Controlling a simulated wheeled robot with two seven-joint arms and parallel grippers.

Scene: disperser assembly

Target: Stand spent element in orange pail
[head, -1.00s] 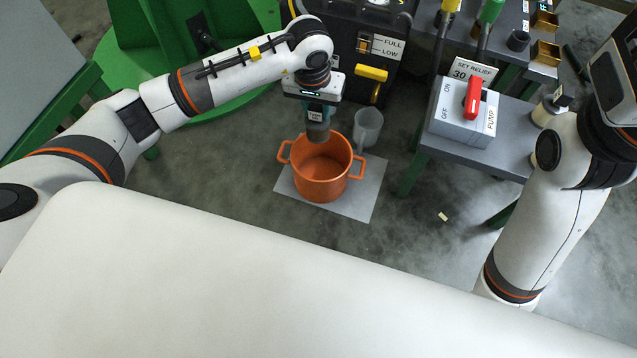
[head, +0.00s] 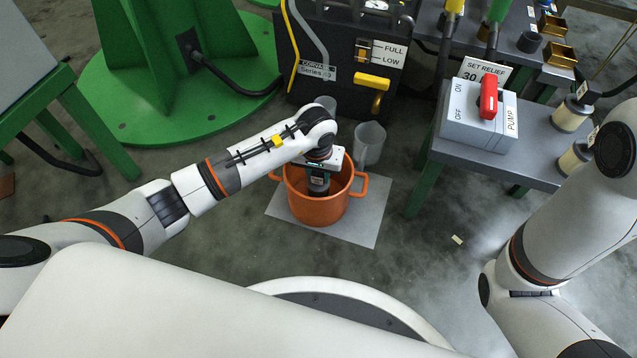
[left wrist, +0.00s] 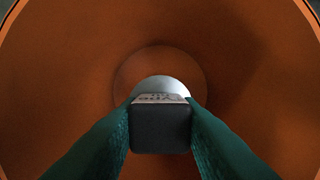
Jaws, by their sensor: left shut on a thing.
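The orange pail (head: 318,210) stands on a pale square mat (head: 367,222) on the floor, with a handle on each side. My left gripper (head: 319,175) reaches down into its mouth and is shut on the spent element (head: 318,188). In the left wrist view, the teal fingers (left wrist: 160,135) clamp the element's dark block-shaped top (left wrist: 160,137), which has a white label. A pale round part shows beyond it, and the pail's orange inside (left wrist: 60,90) surrounds it. I cannot tell whether the element touches the pail's bottom. My right gripper is out of view.
A clear container (head: 369,143) stands just behind the pail to the right. A dark cabinet with a yellow handle (head: 372,82) is behind. A grey bench with a pump switch box (head: 478,115) and cream elements (head: 572,113) stands right. Floor in front of the pail is clear.

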